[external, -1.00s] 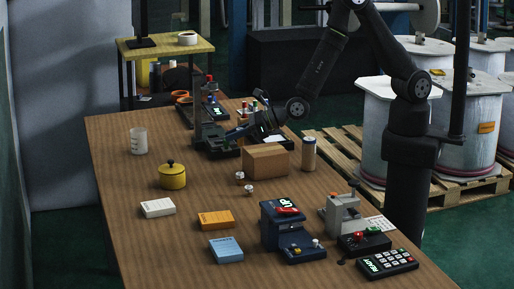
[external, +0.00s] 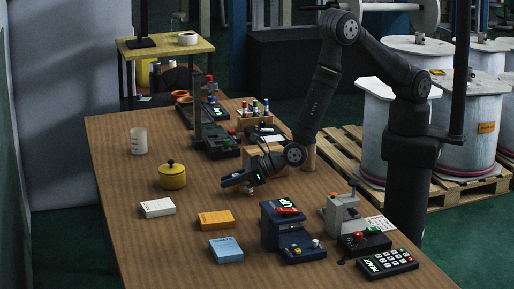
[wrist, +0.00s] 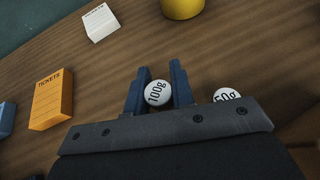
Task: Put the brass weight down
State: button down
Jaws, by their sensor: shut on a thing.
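My gripper (wrist: 158,92) is shut on a weight with a round white top marked 100g (wrist: 158,93), which sits between the two blue fingers in the wrist view. A second weight (wrist: 227,95), its top marked 50g, is to the right of the fingers and partly hidden by the gripper body. No brass colour shows on either; I see mainly their white tops. In the external view my gripper (external: 232,181) is low over the middle of the table. I cannot tell whether the held weight touches the wood.
A yellow pot (external: 172,177) and a white ticket box (external: 157,208) stand to the left. Orange (external: 215,220) and blue (external: 226,249) boxes and a dark blue machine (external: 283,232) stand nearer. Bare wood lies between pot and gripper.

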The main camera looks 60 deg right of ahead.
jog(key=shift+f, duration=0.2)
jog(key=c, duration=1.2)
grip_release()
jog(key=shift+c, duration=0.2)
jog(key=shift+r, duration=0.1)
jog(key=shift+s+d+r, duration=0.1)
jog(key=shift+s+r, duration=0.05)
jog(key=shift+s, duration=0.1)
jog(key=shift+o, duration=0.4)
jog(key=v, duration=1.1)
jog(key=shift+s+d, duration=0.1)
jog(key=shift+d, duration=0.1)
